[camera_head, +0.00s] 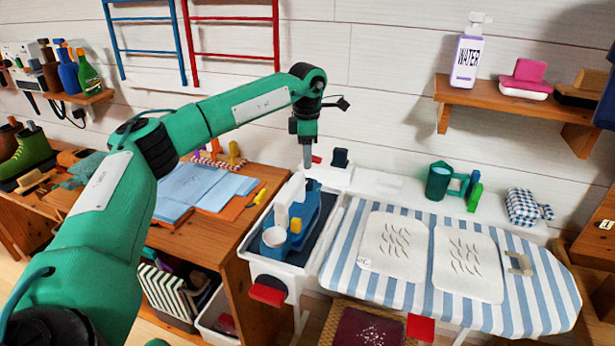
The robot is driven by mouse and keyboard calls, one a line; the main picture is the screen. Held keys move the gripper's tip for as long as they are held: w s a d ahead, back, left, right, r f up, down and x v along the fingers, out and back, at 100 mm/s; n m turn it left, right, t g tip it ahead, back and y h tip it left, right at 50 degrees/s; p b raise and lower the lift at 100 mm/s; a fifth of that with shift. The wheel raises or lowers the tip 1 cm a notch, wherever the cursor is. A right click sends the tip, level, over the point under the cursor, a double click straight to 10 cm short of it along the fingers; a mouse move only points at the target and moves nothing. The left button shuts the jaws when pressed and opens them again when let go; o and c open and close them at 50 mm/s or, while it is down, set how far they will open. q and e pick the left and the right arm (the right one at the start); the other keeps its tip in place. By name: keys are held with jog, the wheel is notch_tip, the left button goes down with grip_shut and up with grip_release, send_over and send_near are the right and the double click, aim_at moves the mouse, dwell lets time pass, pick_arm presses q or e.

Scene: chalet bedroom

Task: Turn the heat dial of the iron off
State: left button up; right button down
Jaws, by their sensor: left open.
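The iron (313,207), blue with white parts, rests on the dark-topped white stand (263,232) at the left end of the ironing board. A small yellow part (295,225) on it may be the heat dial; its setting is too small to read. A round white part faces the front. My left gripper (307,163) points down above the back of the iron, apart from it, open and with nothing seen in it. Its fingers look narrow from here. My right gripper is not in view.
The striped ironing board (340,258) with two pale cloth pieces (393,247) lies to the right. A wooden desk (225,232) with blue folders stands left.

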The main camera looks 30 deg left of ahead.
pick_arm(q)
notch_tip(320, 180, down, 8)
jog(key=shift+r, duration=0.25)
jog(key=shift+f, duration=0.1)
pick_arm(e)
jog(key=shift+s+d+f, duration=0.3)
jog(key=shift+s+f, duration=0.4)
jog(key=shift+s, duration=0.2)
pick_arm(q)
jog(key=c, duration=0.7)
jog(key=shift+p, duration=0.3)
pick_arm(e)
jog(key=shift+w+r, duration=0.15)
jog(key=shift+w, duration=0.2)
